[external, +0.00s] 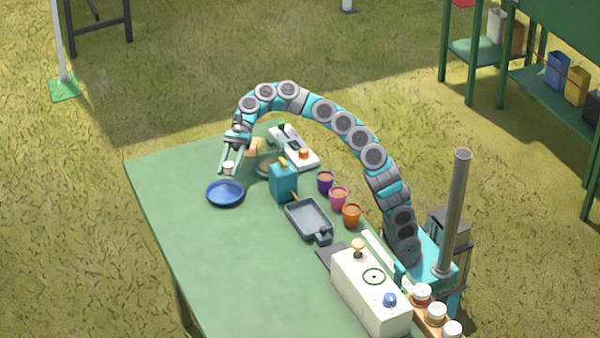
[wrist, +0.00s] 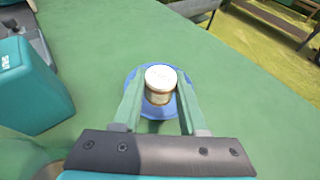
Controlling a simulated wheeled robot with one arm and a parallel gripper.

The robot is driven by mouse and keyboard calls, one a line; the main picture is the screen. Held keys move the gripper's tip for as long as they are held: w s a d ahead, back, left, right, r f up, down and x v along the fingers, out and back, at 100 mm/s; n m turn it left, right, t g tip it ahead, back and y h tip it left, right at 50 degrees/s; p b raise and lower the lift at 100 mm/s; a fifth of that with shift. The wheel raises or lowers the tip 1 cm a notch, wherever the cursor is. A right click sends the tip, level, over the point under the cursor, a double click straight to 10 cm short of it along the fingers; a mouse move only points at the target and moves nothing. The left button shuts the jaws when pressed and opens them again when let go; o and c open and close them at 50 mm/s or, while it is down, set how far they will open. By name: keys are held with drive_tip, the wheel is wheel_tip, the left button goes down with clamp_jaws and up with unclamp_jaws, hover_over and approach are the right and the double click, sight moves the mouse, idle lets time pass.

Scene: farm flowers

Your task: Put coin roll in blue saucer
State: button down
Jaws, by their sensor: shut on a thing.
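The coin roll (external: 228,168) is a small whitish cylinder held between the fingers of my gripper (external: 230,163). In the wrist view the coin roll (wrist: 160,84) shows its pale round top between the two green fingers of my gripper (wrist: 160,92). The blue saucer (external: 225,194) lies on the green table. The coin roll is above the saucer's far edge in the external view. In the wrist view the blue saucer (wrist: 148,122) shows behind and around the coin roll, partly hidden by it. I cannot tell the exact height between them.
On the green table (external: 205,255), a teal box (external: 284,182), a grey tray (external: 309,217), several small coloured pots (external: 338,198) and a white device (external: 294,147) stand right of the saucer. A white box (external: 370,292) stands near the front. The table's left side is clear.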

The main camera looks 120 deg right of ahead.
sight(230, 186)
drive_tip(key=shift+f, duration=1.25)
drive_tip(key=shift+f, duration=0.5)
drive_tip(key=shift+c, duration=2.2)
unclamp_jaws()
drive_tip(key=shift+f, duration=0.1)
drive_tip(key=shift+r+b, duration=0.3)
drive_tip(key=shift+r, duration=0.25)
drive_tip(key=p+v, duration=0.2)
drive_tip(key=v, duration=0.8)
drive_tip(key=shift+s+d+r, duration=0.1)
drive_tip(key=shift+r, duration=0.2)
drive_tip(key=shift+v, duration=0.8)
